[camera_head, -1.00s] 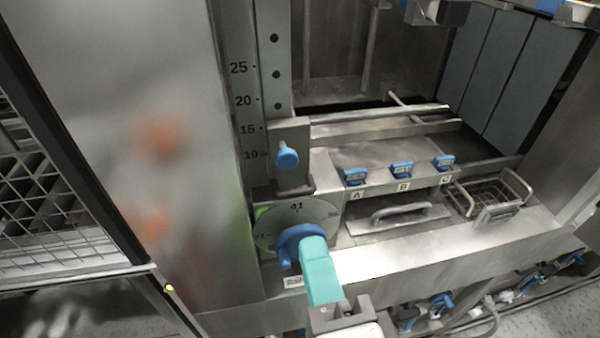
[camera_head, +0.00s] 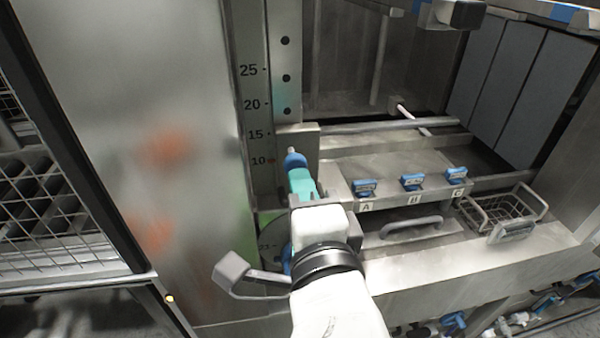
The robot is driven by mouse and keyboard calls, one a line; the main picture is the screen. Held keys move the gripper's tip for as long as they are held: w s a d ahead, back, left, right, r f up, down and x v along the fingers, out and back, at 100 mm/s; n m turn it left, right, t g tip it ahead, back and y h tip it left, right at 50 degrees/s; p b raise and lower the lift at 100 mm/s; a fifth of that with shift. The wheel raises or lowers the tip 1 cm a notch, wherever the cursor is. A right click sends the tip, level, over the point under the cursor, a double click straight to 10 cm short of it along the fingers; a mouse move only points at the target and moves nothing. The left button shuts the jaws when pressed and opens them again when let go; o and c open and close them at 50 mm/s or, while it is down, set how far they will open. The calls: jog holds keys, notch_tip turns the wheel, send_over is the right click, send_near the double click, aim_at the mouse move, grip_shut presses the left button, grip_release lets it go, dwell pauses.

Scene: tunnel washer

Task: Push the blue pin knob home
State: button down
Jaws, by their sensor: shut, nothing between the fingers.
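The blue pin knob (camera_head: 294,159) sits on the front of a metal sliding block (camera_head: 309,141) on the upright scale, near the 10 mark. A small pale tip shows just above the knob. My gripper (camera_head: 299,174), with teal fingers, is shut and empty. Its fingertips are right at the knob's lower front and overlap it in the picture. I cannot tell whether they touch it. My gripper and wrist hide the lower part of the block and most of the dial (camera_head: 269,240) below.
Three blue labelled latches, A (camera_head: 364,187), B (camera_head: 412,181) and C (camera_head: 456,175), stand to the right. A drawer-like handle (camera_head: 410,226) and a wire basket (camera_head: 503,209) lie on the metal ledge. A wire-mesh cage (camera_head: 60,215) stands at the left.

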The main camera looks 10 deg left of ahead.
jog(key=shift+w+a, duration=0.15)
jog(key=shift+w, duration=0.35)
